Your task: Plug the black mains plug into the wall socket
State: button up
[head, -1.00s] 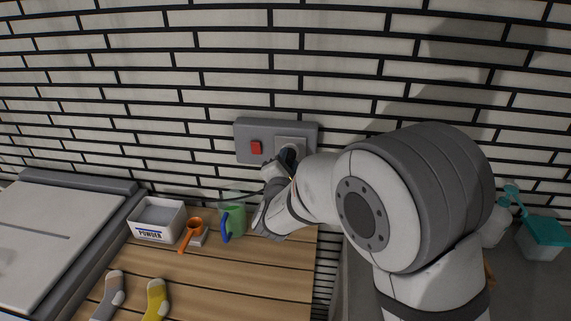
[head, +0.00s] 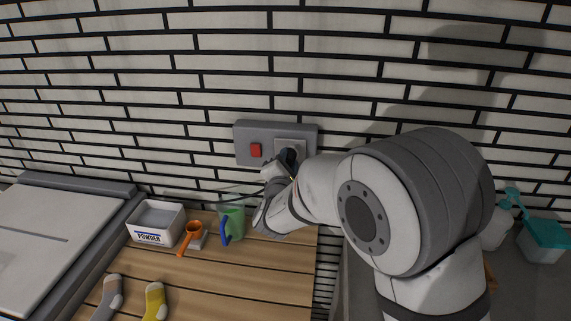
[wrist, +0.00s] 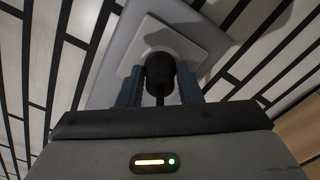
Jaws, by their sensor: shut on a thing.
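The wall socket is a light square plate (head: 290,146) on a grey panel (head: 243,148) on the brick wall. It also shows at the top of the wrist view (wrist: 196,40). My gripper (head: 289,158) is at the socket's front. In the wrist view its two blue-grey fingers (wrist: 160,88) are shut on the black mains plug (wrist: 161,70). The plug's front meets or nearly meets the socket face; its pins are hidden, so I cannot tell how far in it is. The cable runs back from the plug between the fingers and shows left of my gripper in the head view.
A red switch (head: 256,150) sits on the panel left of the socket. Below are a green cup (head: 234,217) with a blue handle, an orange scoop (head: 191,233), a powder box (head: 157,222) and socks (head: 155,300) on a wooden top (head: 235,275). Teal-topped things stand far right.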

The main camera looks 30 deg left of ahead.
jog(key=o, duration=1)
jog(key=b+v, duration=0.2)
jog(key=v, duration=0.5)
jog(key=shift+s, duration=0.35)
jog(key=shift+s, duration=0.1)
